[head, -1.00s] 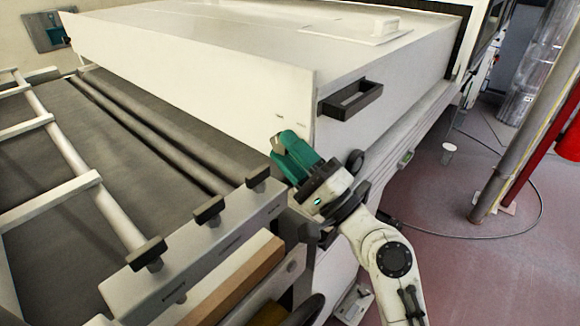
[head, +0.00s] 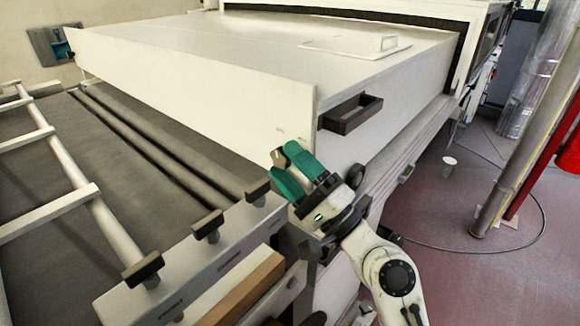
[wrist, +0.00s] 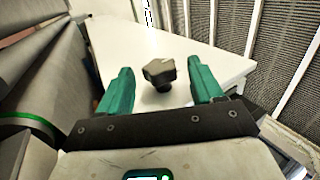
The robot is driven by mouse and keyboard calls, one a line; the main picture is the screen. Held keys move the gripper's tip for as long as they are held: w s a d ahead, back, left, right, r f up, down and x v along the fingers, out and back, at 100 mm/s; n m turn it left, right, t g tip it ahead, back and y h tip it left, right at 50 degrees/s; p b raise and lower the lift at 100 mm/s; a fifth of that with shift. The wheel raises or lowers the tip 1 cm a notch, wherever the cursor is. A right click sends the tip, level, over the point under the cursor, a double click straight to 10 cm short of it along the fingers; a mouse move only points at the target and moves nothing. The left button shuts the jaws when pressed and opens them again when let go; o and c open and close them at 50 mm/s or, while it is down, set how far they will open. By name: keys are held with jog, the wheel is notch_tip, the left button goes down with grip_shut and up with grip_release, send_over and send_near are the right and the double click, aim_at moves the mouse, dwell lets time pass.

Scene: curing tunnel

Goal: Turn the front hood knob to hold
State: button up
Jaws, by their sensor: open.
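The front hood knob (wrist: 160,72) is dark and lobed and stands out from the white hood front (wrist: 112,38) in the wrist view. My gripper (wrist: 160,68) is open, with one teal finger on either side of the knob and a visible gap on both sides. No contact shows, and how deep the fingers reach around it is hard to tell. In the head view, my gripper (head: 279,160) is at the right end of the hood front (head: 200,90). The knob is mostly hidden there behind the fingers. I cannot read its setting or any hold mark.
A black handle (head: 350,114) sticks out from the hood's side above my gripper. The conveyor belt (head: 100,180), with rollers and a white rail frame (head: 95,205), lies to the left.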

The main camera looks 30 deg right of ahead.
jog(key=b+v, duration=0.4)
jog(key=v, duration=0.6)
jog(key=shift+s+f, duration=0.15)
jog(key=shift+s, duration=0.1)
jog(key=shift+d, duration=0.1)
